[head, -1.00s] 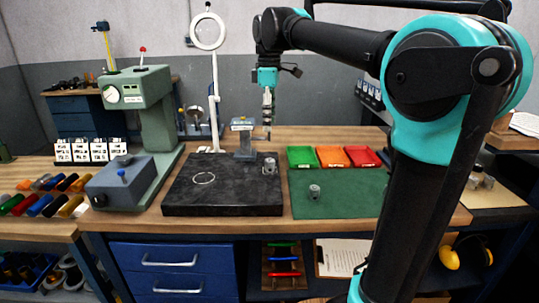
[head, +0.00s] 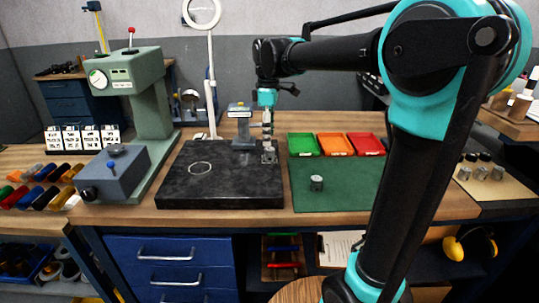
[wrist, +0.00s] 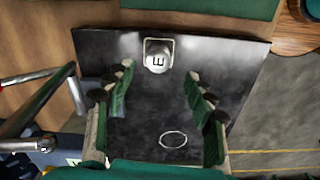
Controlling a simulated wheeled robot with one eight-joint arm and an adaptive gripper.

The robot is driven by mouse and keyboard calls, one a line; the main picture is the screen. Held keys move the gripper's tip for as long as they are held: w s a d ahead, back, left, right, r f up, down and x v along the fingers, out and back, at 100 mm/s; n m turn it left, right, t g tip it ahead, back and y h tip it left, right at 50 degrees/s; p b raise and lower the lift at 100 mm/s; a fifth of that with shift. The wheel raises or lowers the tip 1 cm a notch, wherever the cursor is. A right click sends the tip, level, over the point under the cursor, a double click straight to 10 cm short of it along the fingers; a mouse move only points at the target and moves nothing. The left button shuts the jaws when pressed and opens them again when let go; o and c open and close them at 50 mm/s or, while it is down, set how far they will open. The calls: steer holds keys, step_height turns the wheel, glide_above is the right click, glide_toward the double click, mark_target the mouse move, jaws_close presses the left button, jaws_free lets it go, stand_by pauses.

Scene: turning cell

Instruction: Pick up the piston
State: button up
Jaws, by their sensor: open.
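A small grey metal piston (head: 269,157) stands near the right edge of the black surface plate (head: 215,183). In the wrist view the piston (wrist: 158,60) shows a pale round top with a dark mark, with a light square outline around it. My gripper (head: 268,138) is open, pointing down just above this piston, and hides part of it in the head view. In the wrist view my gripper's (wrist: 160,76) two fingers stand apart, with the piston ahead of the gap between them. A second similar grey part (head: 316,183) stands on the green mat (head: 340,196).
A green press (head: 150,100) stands left of the plate. A ring lamp on a post (head: 211,80) and a small grey stand (head: 241,125) rise behind it. Green, orange and red trays (head: 335,145) lie behind the mat. The plate's front left is clear apart from a drawn ring.

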mark_target(270, 149)
steer(key=shift+w+d+f, duration=0.1)
steer(key=shift+f, duration=1.45)
steer(key=shift+w+d+f, duration=0.1)
steer(key=shift+f, duration=1.4)
jaws_close()
